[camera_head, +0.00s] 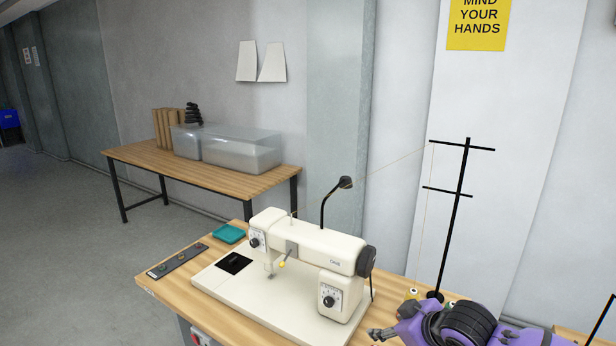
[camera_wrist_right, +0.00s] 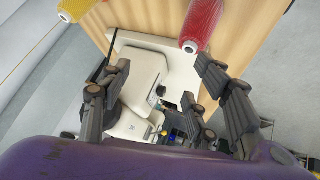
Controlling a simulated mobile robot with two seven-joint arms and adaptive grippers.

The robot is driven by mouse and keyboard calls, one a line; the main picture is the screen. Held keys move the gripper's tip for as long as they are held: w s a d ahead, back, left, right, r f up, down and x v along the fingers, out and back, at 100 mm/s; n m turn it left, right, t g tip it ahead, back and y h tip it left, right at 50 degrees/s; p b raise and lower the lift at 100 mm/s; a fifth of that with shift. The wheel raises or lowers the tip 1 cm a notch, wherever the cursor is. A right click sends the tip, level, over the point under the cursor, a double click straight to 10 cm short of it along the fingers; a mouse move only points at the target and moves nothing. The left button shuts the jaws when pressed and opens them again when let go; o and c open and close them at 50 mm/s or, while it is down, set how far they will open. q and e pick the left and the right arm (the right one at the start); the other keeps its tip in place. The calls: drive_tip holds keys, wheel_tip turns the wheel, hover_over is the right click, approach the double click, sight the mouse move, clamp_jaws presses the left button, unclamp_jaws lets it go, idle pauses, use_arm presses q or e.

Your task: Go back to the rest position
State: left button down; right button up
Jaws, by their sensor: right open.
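My right gripper (camera_head: 384,333) is at the bottom of the head view, at the front right of the cream sewing machine (camera_head: 310,246). In the right wrist view its dark fingers (camera_wrist_right: 158,88) are spread apart with nothing between them. The sewing machine also shows behind the fingers in that view (camera_wrist_right: 145,78). My right arm's purple links fill the lower right corner of the head view. My left gripper is in neither view.
A black thread stand (camera_head: 459,205) rises behind my right arm. A red spool (camera_wrist_right: 202,22) and a yellow spool (camera_wrist_right: 76,8) are near the gripper. A wooden table (camera_head: 135,152) with clear bins stands behind.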

drive_tip(key=s+a+f+t, duration=0.1)
drive_tip(key=s+f, duration=0.2)
drive_tip(key=s+a+f+m+t+y, duration=0.1)
drive_tip(key=s+f, duration=0.2)
drive_tip(key=s+a+f+m, duration=0.1)
drive_tip(key=s+a+f, duration=0.1)
drive_tip(key=s+f, duration=0.1)
drive_tip(key=shift+s+a+f+t+p, duration=0.1)
drive_tip(key=shift+s+f+t+p, duration=0.15)
drive_tip(key=shift+f+t+p, duration=0.15)
drive_tip(key=s+d+f+m+h, duration=0.1)
drive_tip(key=s+f, duration=0.3)
drive_tip(key=s, duration=0.5)
drive_tip(key=s+d+f+m+g+h, duration=0.1)
drive_tip(key=s+f, duration=0.4)
drive_tip(key=s, duration=0.5)
drive_tip(key=s+d+f+m+g+h, duration=0.1)
drive_tip(key=s+f+m, duration=0.3)
drive_tip(key=s, duration=0.6)
drive_tip(key=shift+d+f+h+p, duration=0.35)
drive_tip(key=shift+d+f, duration=0.1)
drive_tip(key=shift+d, duration=0.2)
drive_tip(key=shift+s, duration=0.1)
